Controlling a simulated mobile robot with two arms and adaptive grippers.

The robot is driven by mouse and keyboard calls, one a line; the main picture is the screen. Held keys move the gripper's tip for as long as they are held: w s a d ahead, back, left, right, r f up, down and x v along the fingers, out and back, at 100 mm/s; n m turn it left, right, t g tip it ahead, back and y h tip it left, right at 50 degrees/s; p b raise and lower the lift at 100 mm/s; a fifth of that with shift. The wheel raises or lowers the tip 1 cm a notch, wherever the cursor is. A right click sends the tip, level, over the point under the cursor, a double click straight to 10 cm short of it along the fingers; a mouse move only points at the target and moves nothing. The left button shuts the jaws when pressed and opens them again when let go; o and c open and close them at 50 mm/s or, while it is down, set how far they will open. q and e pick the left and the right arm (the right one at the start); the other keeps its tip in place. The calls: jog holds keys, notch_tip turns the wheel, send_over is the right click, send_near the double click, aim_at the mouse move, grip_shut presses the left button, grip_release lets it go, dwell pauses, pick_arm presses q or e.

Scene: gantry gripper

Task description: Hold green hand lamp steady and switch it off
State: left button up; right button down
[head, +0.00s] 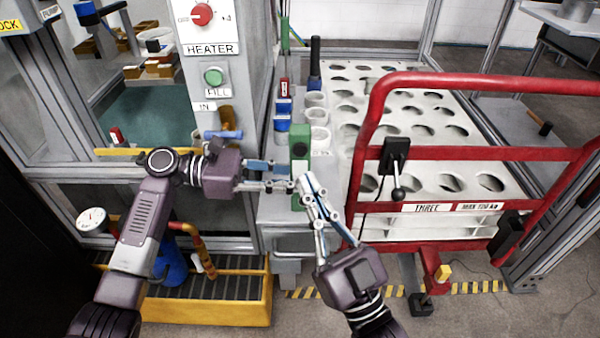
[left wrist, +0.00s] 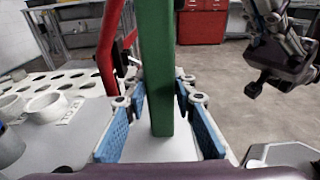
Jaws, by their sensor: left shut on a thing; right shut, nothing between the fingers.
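The green hand lamp (head: 300,141) stands upright at the edge of the grey ledge beside the white rack. My left gripper (head: 291,181) reaches in from the left and is shut on its lower part. In the left wrist view the lamp (left wrist: 157,70) is a tall green bar between the blue finger pads. My right gripper (head: 306,184) is shut and empty, its fingertips close to the lamp's lower front. I cannot tell whether they touch it. Its switch and whether it is lit cannot be made out.
A white rack with round holes (head: 410,175) and a red tubular frame (head: 480,153) stand to the right. White cups (head: 318,117) and blue items (head: 282,124) sit behind the lamp. A heater panel (head: 208,65) is at left, a yellow-edged grate (head: 215,312) below.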

dwell(0.3)
pick_arm(q)
jog(key=o, duration=1)
jog(key=shift+o, duration=0.2)
jog(key=shift+a, duration=0.15)
jog(key=a+r, duration=0.1)
jog(key=a, duration=1)
jog(key=shift+a, duration=0.35)
